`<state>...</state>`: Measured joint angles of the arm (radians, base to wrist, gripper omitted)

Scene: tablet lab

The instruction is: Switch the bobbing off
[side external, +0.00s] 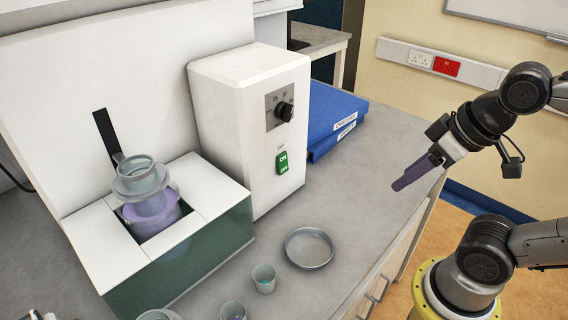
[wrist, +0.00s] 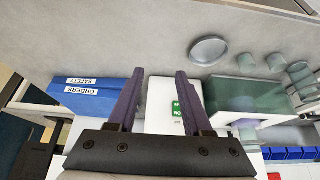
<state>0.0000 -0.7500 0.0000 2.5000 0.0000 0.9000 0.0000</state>
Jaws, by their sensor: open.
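The white control box (side external: 235,130) stands on the bench with a black knob (side external: 284,111) on its front. Below the knob is a green rocker switch (side external: 282,163) marked ON and OFF. I cannot tell which side is pressed. A glass basket assembly (side external: 143,180) hangs on a dark arm over the opening of the white-topped bath (side external: 100,250), left of the box. My gripper (side external: 397,186) is open and empty, in the air right of the box and apart from it. In the wrist view the green switch (wrist: 177,110) shows between the fingers, partly hidden by the right one.
Blue binders (side external: 335,115) lie right of the box. A shallow round dish (side external: 310,248) and small beakers (side external: 263,278) stand on the bench in front. The air between my gripper and the switch looks clear.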

